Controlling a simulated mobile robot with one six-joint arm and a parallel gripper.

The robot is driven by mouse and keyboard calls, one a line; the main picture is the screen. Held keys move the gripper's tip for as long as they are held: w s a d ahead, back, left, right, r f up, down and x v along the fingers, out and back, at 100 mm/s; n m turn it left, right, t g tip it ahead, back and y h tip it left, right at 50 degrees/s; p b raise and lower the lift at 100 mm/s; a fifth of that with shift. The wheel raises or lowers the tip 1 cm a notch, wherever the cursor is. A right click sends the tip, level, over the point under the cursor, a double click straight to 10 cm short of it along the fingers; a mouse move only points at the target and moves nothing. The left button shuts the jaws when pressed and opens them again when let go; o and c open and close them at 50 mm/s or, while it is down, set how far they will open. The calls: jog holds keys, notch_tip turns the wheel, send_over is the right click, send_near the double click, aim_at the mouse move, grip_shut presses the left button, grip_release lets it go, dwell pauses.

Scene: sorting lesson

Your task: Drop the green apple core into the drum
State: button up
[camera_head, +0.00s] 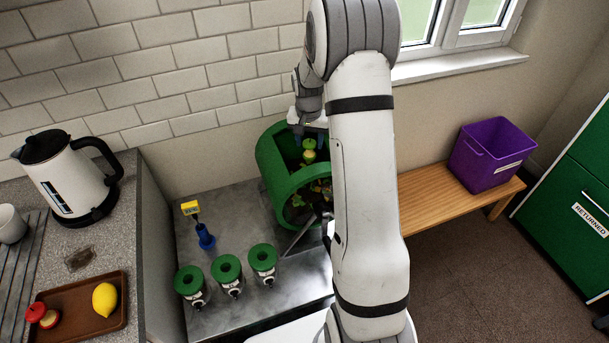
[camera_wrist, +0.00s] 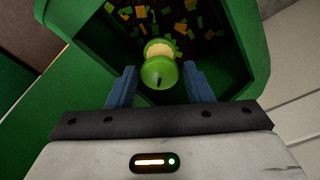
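The green apple core (camera_head: 309,144), green at both ends with a pale yellow middle, is at the mouth of the green drum (camera_head: 268,165), above the scraps inside. In the wrist view the core (camera_wrist: 160,72) shows end-on, stem toward the camera, in front of the drum's opening (camera_wrist: 258,45). My gripper (camera_head: 308,132) is over the drum, pointing down. Its two blue fingers (camera_wrist: 160,68) stand apart on either side of the core, with narrow gaps showing. The core hangs just below the fingertips in the head view and touches no scraps that I can see.
Several green-lidded jars (camera_head: 227,268) and a blue item with a yellow tag (camera_head: 205,238) stand on the metal top left of my arm. A brown tray (camera_head: 75,325) and a kettle (camera_head: 70,180) are at left. A purple bin (camera_head: 485,160) sits on the wooden bench (camera_head: 440,205).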

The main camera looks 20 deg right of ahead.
jog(key=o, duration=0.3)
jog(key=shift+o, duration=0.2)
jog(key=shift+s+a+r+b, duration=0.2)
jog(key=shift+r+b, duration=0.15)
jog(key=shift+r, duration=1.6)
jog(key=shift+s+a+r+b, duration=0.15)
jog(key=shift+r+b, duration=0.2)
jog(key=shift+r, duration=1.6)
jog(key=shift+s, duration=0.1)
jog(key=s+a+r+n, duration=0.2)
jog(key=s+a, duration=0.2)
jog(key=s, duration=0.6)
jog(key=s+a+r+n+t, duration=0.1)
jog(key=s+a+r+n, duration=0.1)
jog(key=s, duration=0.7)
jog(key=s+a+r+n+t, duration=0.1)
jog(key=s+a+r, duration=0.3)
jog(key=s, duration=0.6)
jog(key=shift+s+a+n+y, duration=0.3)
jog(key=shift+a+n+y, duration=0.1)
jog(key=shift+a+n, duration=0.4)
